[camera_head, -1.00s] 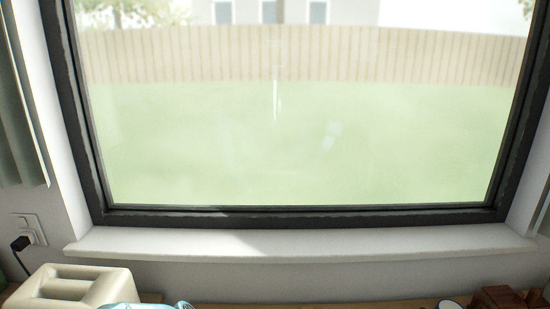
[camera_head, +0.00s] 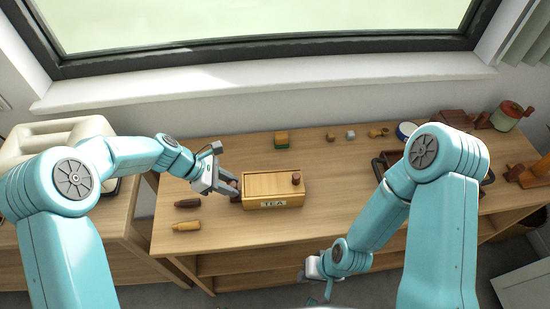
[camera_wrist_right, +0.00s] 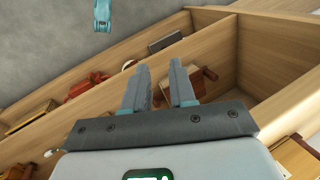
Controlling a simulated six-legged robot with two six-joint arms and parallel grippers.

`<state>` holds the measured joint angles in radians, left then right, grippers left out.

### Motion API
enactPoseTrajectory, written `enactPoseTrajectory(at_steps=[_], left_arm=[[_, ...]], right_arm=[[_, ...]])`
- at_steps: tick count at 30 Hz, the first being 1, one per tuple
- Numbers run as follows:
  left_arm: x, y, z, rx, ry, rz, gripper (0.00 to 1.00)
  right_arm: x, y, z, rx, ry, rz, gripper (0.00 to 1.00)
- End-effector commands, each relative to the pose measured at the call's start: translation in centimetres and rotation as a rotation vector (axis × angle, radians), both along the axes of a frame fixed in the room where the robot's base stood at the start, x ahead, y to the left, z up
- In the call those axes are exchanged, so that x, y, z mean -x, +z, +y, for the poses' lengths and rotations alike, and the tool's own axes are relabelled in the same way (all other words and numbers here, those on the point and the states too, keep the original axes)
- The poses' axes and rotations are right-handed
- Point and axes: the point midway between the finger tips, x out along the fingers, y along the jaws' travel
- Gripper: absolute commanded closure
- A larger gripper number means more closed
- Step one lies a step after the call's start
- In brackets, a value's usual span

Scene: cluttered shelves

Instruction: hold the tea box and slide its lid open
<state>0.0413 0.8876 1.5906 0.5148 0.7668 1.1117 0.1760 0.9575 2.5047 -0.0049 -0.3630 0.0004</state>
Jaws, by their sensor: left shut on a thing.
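The wooden tea box (camera_head: 273,194) sits on the table, its "TEA" label facing the front. Its flat lid (camera_head: 265,183) looks closed and has a dark brown knob (camera_head: 296,178) near the right end. My left gripper (camera_head: 232,187) is at the box's left end, shut on a dark brown part there that looks like a handle of the box; the fingers partly hide it. My right gripper (camera_head: 318,268) is below the table's front edge, away from the box. In the right wrist view its two fingers (camera_wrist_right: 159,85) are apart with nothing held between them.
Two small bottle-like things (camera_head: 187,226) lie left of the box. Small blocks (camera_head: 281,139) stand behind it. A dark tray (camera_head: 385,165) is partly hidden by my right arm. The right wrist view shows shelf compartments (camera_wrist_right: 215,55) holding several items. Table right of the box is clear.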

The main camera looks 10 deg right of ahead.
Motion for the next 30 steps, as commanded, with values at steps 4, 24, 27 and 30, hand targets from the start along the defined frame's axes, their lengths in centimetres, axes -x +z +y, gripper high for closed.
enactPoseTrajectory(at_steps=[4,24,27,30], left_arm=[[0.0,0.0,0.0,0.000,0.001,-0.001,1.00],[0.0,0.0,0.0,0.000,0.001,-0.001,1.00],[0.0,0.0,0.0,0.000,0.001,-0.001,1.00],[0.0,0.0,0.0,0.000,0.000,0.000,1.00]], right_arm=[[0.0,0.0,0.0,0.000,0.000,0.000,0.74],[-8.5,11.8,6.4,-0.269,0.709,0.075,0.58],[-12.9,14.8,4.9,-0.235,0.980,-0.120,0.58],[-16.3,18.2,3.5,-0.184,1.221,-0.275,0.58]])
